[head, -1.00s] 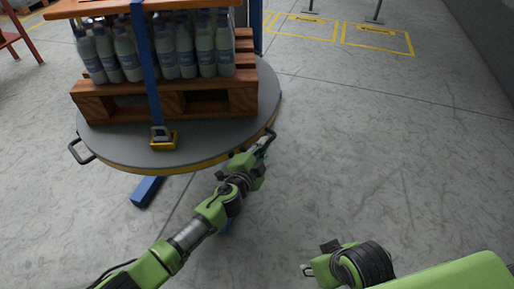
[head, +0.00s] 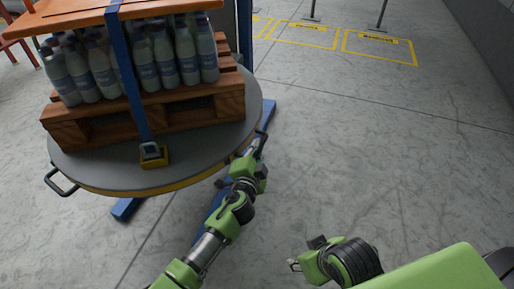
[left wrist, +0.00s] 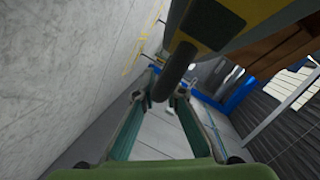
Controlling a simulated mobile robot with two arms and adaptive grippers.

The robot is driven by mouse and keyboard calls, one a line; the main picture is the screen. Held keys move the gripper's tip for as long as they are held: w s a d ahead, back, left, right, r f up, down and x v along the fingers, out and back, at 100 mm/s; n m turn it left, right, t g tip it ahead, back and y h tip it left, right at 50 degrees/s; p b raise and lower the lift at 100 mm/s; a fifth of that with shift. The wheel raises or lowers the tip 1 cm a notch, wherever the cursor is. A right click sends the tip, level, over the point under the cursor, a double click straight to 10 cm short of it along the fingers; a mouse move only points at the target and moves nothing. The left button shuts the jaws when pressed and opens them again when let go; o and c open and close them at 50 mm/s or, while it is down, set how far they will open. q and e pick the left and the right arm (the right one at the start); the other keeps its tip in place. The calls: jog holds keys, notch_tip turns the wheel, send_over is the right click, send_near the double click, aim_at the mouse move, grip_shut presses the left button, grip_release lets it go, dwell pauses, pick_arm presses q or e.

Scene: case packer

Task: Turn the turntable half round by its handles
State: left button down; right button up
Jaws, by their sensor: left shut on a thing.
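The turntable (head: 200,163) is a round grey disc with a yellow rim, at the left of the head view. It bears a wooden pallet (head: 150,125) of bottles. One dark handle (head: 62,183) sticks out at its left edge, free. Another handle (head: 263,139) is at its right edge, and my left gripper (head: 255,149) is shut on it. In the left wrist view this handle (left wrist: 174,80) is a dark bar between the fingers of my left gripper (left wrist: 160,98). My right gripper (head: 294,265) is low in the head view, away from the turntable; its opening is unclear.
A blue strap with a yellow buckle (head: 154,155) runs down the load to the disc. Blue base legs (head: 262,118) reach out over the floor under the disc. Yellow floor markings (head: 380,44) and posts stand at the back. The grey floor on the right is clear.

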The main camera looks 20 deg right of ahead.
pick_arm(q)
jog(key=shift+s, duration=0.1)
jog(key=c, duration=2.1)
grip_release()
jog(key=v, duration=1.2)
jog(key=shift+d, duration=0.1)
